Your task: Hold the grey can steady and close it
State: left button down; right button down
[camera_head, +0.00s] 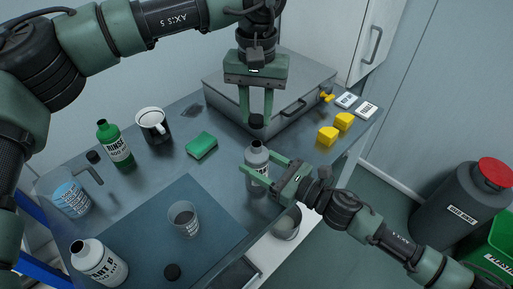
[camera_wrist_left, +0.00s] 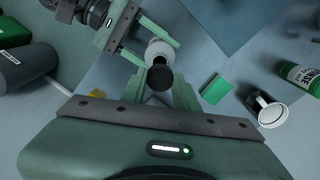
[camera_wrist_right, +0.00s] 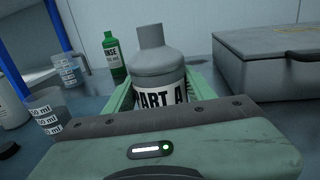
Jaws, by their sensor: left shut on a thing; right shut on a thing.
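The grey can (camera_head: 257,157), a bottle with a "PART A" label, stands upright near the table's right front edge. It also fills the middle of the right wrist view (camera_wrist_right: 160,65). My right gripper (camera_head: 262,176) is shut around its body from the right. My left gripper (camera_head: 256,118) points down above the can, shut on a black cap (camera_head: 256,121). In the left wrist view the black cap (camera_wrist_left: 160,77) sits between the fingertips, with the can's neck (camera_wrist_left: 159,50) just beyond. In the head view a small gap shows between cap and neck.
A green sponge (camera_head: 201,145), a dark mug (camera_head: 153,124) and a green rinse bottle (camera_head: 115,145) stand left of the can. A clear cup (camera_head: 184,218) and a white bottle (camera_head: 99,262) stand in front. A grey case (camera_head: 293,119) is behind; yellow blocks (camera_head: 328,136) lie right.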

pick_arm(q)
send_over(256, 143)
jog(key=shift+f, duration=2.05)
jog(key=shift+d+f, duration=0.1)
jog(key=shift+f, duration=0.8)
jog(key=shift+f, duration=0.55)
jog(key=m, duration=0.9)
jog(key=shift+m, duration=0.4)
